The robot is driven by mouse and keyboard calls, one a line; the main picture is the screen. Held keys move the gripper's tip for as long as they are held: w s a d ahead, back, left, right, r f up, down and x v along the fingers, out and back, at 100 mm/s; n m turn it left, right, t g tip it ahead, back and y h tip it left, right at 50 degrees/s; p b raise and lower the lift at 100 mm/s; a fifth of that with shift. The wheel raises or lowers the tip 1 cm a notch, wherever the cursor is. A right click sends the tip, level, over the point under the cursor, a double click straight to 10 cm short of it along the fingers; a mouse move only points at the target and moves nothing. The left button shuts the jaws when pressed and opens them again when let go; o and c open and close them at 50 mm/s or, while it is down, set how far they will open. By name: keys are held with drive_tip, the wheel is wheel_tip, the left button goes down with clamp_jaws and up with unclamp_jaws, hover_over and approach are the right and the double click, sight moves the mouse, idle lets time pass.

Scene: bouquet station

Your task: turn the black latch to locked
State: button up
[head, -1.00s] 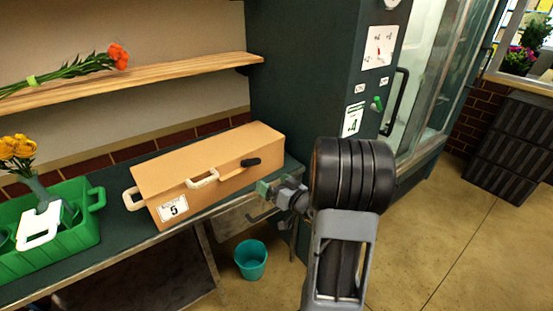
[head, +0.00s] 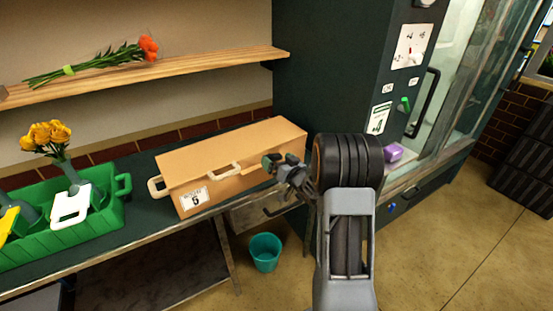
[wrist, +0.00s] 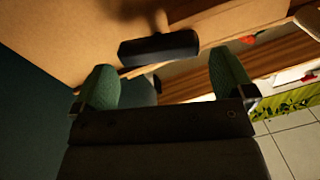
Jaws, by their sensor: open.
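The black latch (wrist: 158,48) is a dark bar on the front of the tan case (head: 230,155). In the wrist view it lies crosswise just beyond and between my fingertips. I cannot tell whether they touch it. In the head view my gripper hides the latch. My gripper (head: 276,163) is at the right part of the case's front, with green fingertips. It also shows in the wrist view (wrist: 164,80), where the two fingers stand apart with nothing held between them.
The case stands on a dark green bench beside a green crate (head: 105,218) with a flower vase. A shelf (head: 180,72) with orange flowers is above. A teal bucket (head: 265,252) stands below on the floor. A dark cabinet (head: 335,90) rises at the right.

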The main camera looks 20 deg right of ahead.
drive_tip(key=shift+w+a, duration=0.1)
drive_tip(key=shift+w, duration=0.5)
drive_tip(key=c, duration=0.7)
drive_tip(key=shift+f+n+b, duration=0.3)
drive_tip(key=shift+n+b, duration=0.1)
drive_tip(key=shift+b, duration=0.5)
drive_tip(key=shift+c, duration=0.2)
drive_tip(key=shift+a+n+b, duration=0.1)
drive_tip(key=shift+n+b, duration=0.3)
drive_tip(key=shift+b, duration=0.2)
drive_tip(key=shift+r+n+b, duration=0.15)
drive_tip(key=shift+n+b, duration=0.45)
drive_tip(key=shift+b, duration=0.05)
drive_tip(key=shift+r, duration=0.15)
drive_tip(key=o, duration=0.7)
